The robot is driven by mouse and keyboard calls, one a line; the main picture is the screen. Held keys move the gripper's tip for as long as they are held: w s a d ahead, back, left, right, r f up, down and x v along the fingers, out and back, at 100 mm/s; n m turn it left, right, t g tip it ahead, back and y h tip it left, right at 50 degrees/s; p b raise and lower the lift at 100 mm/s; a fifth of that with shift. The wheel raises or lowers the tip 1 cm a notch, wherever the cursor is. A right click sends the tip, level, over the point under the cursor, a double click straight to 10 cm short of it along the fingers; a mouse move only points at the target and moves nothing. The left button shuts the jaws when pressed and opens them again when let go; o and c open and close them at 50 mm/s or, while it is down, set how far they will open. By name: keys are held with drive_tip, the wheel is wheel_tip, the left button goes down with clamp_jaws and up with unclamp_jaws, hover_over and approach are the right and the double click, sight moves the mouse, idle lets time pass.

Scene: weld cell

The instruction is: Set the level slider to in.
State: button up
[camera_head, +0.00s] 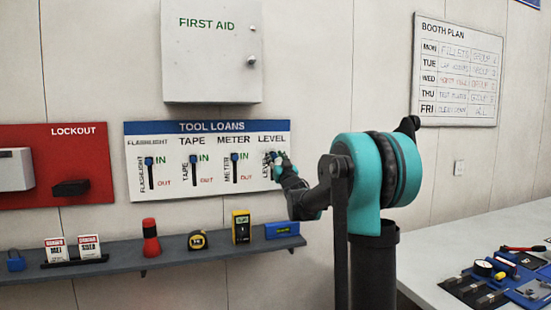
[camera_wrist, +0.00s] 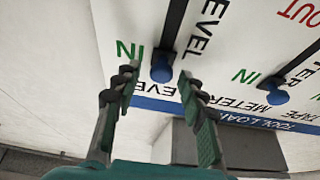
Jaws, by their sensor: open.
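The white tool loans board (camera_head: 206,191) hangs on the wall. In the wrist view, seen upside down, the level slider (camera_wrist: 162,67) is a blue knob at the IN end of its black slot, beside the green IN. My gripper (camera_wrist: 158,75) is open, with one fingertip on each side of the knob and gaps showing; I cannot tell how deep they reach. In the head view my gripper (camera_head: 279,163) is at the board's right end and hides most of the level slot and knob.
The meter slider (camera_head: 235,157) is left of level, also at IN; tape and flashlight sliders are further left. Below runs a grey shelf (camera_head: 170,254) with a blue level (camera_head: 282,230), yellow meter (camera_head: 241,227), tape and red flashlight. A first aid cabinet (camera_head: 212,60) hangs above.

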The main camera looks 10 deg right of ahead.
drive_tip(key=shift+s, duration=0.1)
drive_tip(key=v, duration=1.2)
drive_tip(key=s+d+f+m+g+h, duration=0.2)
drive_tip(key=s+d+f+g+h, duration=0.3)
drive_tip(key=f, duration=0.6)
drive_tip(key=s+d+f+m+g+h, duration=0.15)
drive_tip(key=s+f+g, duration=0.25)
drive_tip(key=s+f, duration=0.6)
drive_tip(key=s+a+f+n+g+y, duration=0.1)
drive_tip(key=s+f+g, duration=0.8)
drive_tip(key=s+f, duration=1.1)
drive_tip(key=s+a+y, duration=0.1)
drive_tip(key=s+a, duration=0.1)
drive_tip(key=shift+s+f, duration=0.35)
